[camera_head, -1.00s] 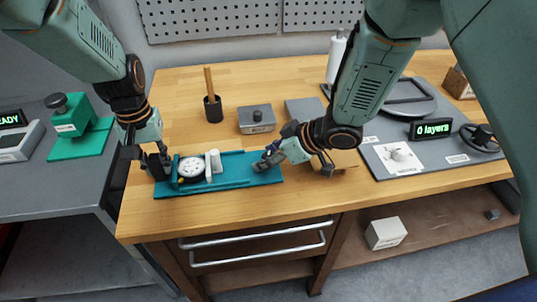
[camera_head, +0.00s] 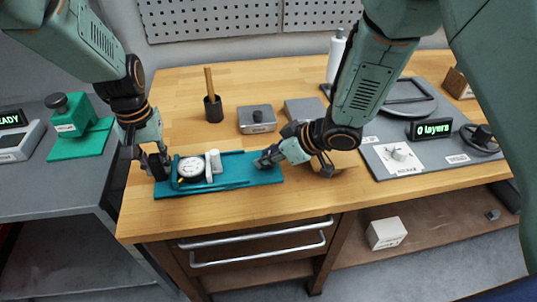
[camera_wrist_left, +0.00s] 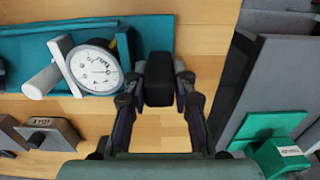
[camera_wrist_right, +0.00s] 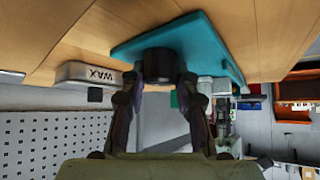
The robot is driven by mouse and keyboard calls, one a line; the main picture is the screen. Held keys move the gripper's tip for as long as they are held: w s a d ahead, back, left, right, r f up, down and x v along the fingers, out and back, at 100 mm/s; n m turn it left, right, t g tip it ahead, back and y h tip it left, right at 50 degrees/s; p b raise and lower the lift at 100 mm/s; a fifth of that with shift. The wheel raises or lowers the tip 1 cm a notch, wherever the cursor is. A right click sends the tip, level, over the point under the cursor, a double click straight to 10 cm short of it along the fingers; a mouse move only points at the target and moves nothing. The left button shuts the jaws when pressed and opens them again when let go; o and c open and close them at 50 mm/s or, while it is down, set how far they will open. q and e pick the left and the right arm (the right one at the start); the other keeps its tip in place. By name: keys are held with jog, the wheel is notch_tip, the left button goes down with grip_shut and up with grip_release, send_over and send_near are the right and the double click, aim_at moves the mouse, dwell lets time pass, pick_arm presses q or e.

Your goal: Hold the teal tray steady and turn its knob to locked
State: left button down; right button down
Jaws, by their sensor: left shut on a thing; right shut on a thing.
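The teal tray (camera_head: 238,168) lies flat near the front left of the wooden bench, bearing a white-faced round gauge (camera_head: 191,169) and a white cylinder (camera_head: 215,161). My left gripper (camera_head: 157,164) is at the tray's left end, shut on a dark block (camera_wrist_left: 158,80). My right gripper (camera_head: 266,161) is at the tray's right end, shut on the dark round knob (camera_wrist_right: 158,66). The fingers hide much of the knob, and I cannot read its position. The tray also shows in the right wrist view (camera_wrist_right: 205,42).
Behind the tray stand a dark cup with a wooden stick (camera_head: 213,110) and a grey box (camera_head: 257,119). A grey panel (camera_head: 385,155) with a "0 layers" display (camera_head: 430,129) lies to the right. The bench's front edge is close to the tray.

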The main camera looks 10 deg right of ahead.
jog(key=shift+m+t+h, duration=1.1)
jog(key=shift+m+h, duration=0.2)
jog(key=shift+m, duration=0.9)
jog(key=c, duration=1)
grip_release()
jog(key=shift+r, duration=0.1)
jog(key=v, duration=1.2)
jog(key=shift+a, duration=0.1)
